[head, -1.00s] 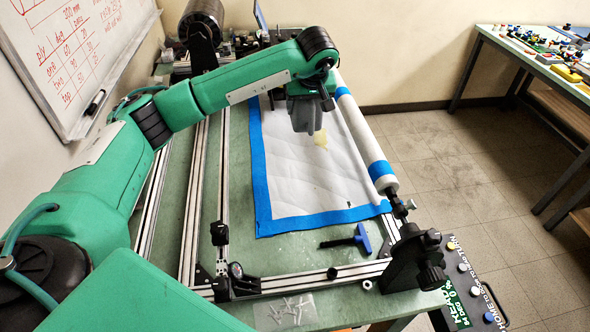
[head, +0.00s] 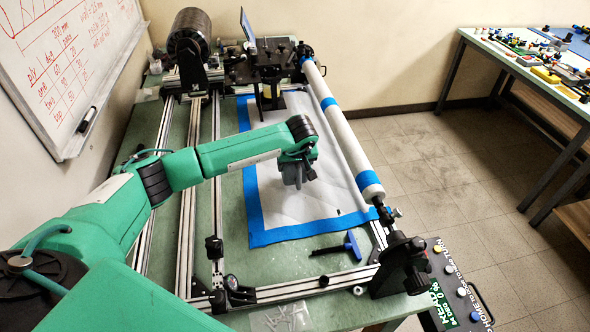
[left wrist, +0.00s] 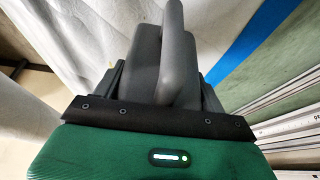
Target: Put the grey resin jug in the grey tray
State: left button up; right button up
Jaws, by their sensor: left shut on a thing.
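My left gripper (head: 293,173) is over the white sheet with the blue border. I cannot make out a grey tray in either view. My right gripper is not in view.
The white sheet (head: 310,205) lies on the green bench among metal rails. A white roller (head: 345,135) runs along its right side. A blue-handled tool (head: 350,245) lies in front of the sheet. A dark spool (head: 190,40) stands at the back left. A cluttered table (head: 500,55) stands apart at right.

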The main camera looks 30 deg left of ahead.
aim_at(295, 172)
pick_arm(q)
jog(key=shift+f, duration=1.5)
jog(key=o, duration=0.9)
jog(key=shift+f, duration=0.2)
jog(key=o, duration=0.5)
jog(key=shift+r, duration=0.15)
